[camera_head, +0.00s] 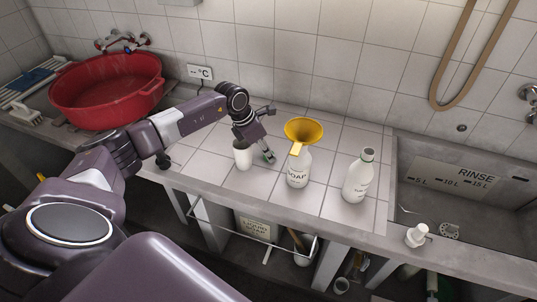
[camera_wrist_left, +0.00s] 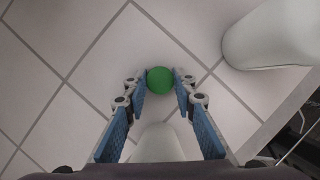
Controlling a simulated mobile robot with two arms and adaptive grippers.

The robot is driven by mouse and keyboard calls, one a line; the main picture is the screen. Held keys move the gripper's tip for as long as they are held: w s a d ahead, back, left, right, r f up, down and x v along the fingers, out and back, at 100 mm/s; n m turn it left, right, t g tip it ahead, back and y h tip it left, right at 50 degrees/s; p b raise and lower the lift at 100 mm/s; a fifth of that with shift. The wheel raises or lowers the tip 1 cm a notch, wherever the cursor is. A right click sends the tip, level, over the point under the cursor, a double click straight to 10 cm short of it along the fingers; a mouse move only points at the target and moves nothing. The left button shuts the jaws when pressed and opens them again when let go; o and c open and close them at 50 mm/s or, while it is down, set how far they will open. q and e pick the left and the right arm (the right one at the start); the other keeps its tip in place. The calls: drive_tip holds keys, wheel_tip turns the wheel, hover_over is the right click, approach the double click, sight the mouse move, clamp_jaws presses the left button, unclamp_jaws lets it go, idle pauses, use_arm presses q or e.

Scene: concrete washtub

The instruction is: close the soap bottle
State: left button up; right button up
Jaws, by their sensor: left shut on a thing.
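The white soap bottle (camera_head: 298,172) stands upright on the tiled counter, labelled SOAP. A yellow funnel (camera_head: 304,131) sits in its mouth. My left gripper (camera_head: 267,152) is just left of the bottle, pointing down; in the left wrist view (camera_wrist_left: 160,84) its fingers are shut on a round green cap (camera_wrist_left: 160,80). The cap is hidden in the head view. A white cup (camera_head: 243,155) stands beside the gripper on its left. In the left wrist view a white rounded body (camera_wrist_left: 265,38), likely the bottle, is at upper right. My right gripper is not in view.
A second white bottle (camera_head: 357,180) stands right of the soap bottle. A small white item (camera_head: 417,235) is near the front edge by the rinse basin (camera_head: 455,190). A red tub (camera_head: 105,92) is at the back left. Tiles between the bottles are clear.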

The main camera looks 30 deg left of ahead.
use_arm(q)
drive_tip(key=shift+r, duration=0.1)
drive_tip(key=shift+r, duration=0.3)
wheel_tip(320, 180, up, 19)
drive_tip(key=b, duration=0.2)
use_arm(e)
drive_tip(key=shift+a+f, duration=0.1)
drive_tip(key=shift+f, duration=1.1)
use_arm(q)
drive_tip(key=shift+r, duration=0.1)
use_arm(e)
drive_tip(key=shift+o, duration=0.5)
